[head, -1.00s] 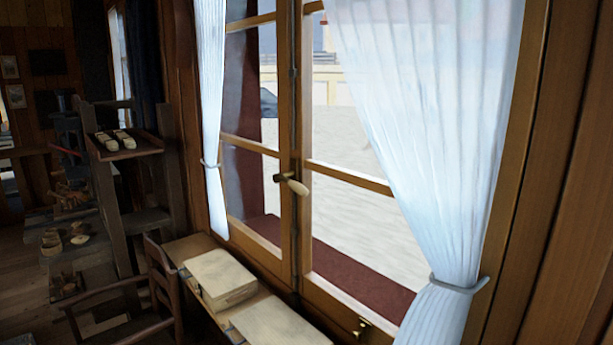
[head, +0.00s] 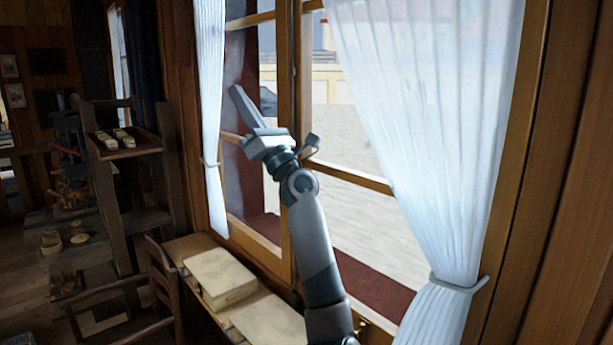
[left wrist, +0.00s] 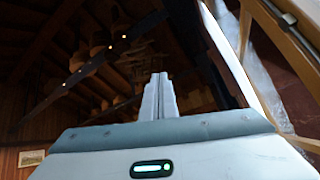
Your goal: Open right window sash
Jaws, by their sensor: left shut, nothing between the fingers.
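The right window sash (head: 345,178) is a wooden frame with glass. It looks closed against the left sash (head: 246,144), behind a white curtain on its right side. My left gripper (head: 238,94) is shut and empty in front of the left sash, its fingers pointing up and left. In the left wrist view its closed fingers (left wrist: 158,97) point at the dark timber ceiling. My left forearm and wrist cross the middle of the window and hide the handle on the meeting stiles. Whether the arm touches the window I cannot tell. My right gripper is not in view.
The right curtain (head: 430,110) is gathered by a tieback (head: 458,283). A narrow curtain (head: 210,110) hangs at the left. A pale box (head: 219,278) stands on the bench below the window. A chair (head: 165,285) and shelves (head: 125,160) stand left.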

